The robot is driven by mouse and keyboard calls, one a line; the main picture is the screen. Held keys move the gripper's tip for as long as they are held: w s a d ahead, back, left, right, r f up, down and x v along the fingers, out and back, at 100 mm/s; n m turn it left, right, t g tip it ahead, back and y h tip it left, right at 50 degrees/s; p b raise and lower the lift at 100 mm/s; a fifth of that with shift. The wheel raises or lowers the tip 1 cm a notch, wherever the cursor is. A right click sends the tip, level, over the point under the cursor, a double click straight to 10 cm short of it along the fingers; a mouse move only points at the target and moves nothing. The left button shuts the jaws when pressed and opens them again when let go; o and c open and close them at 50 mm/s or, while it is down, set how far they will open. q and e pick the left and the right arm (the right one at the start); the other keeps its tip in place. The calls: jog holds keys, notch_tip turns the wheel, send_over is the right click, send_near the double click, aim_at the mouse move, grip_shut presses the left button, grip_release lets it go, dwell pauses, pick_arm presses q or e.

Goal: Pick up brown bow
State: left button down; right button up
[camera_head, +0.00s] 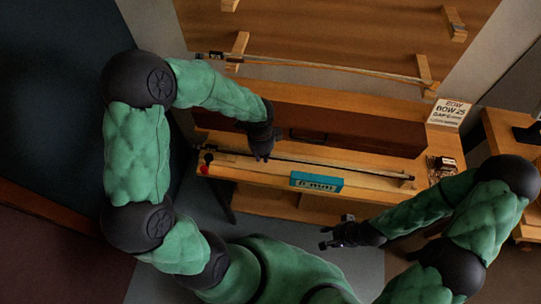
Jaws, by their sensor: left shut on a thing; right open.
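A long, thin brown bow (330,165) lies lengthwise along the front of the wooden bench, its right end near a small wooden rest (407,184). My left gripper (262,155) reaches down from the left and is shut on the bow left of its middle. The fingers hide that part of the bow, and I cannot tell whether it is clear of its supports. My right gripper (333,239) is open and empty in front of the bench, apart from the bow.
Another bow (320,66) hangs on wooden pegs on the back panel. A dark long case (350,131) lies behind the brown bow. A teal box (316,181) sits at the bench front. A lettered sign (449,112) stands at the right. Floor in front is clear.

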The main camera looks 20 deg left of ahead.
pick_arm(q)
jog(key=shift+r, duration=0.4)
notch_tip(320, 180, up, 2)
jog(key=shift+r+p, duration=0.2)
jog(key=shift+p, duration=0.5)
jog(key=s+d+r+p, duration=0.3)
jog(key=s+r, duration=0.6)
jog(key=s, duration=0.4)
jog(key=shift+s+d+r+p, duration=0.15)
jog(key=shift+d+r+p, duration=0.2)
jog(key=shift+d, duration=0.35)
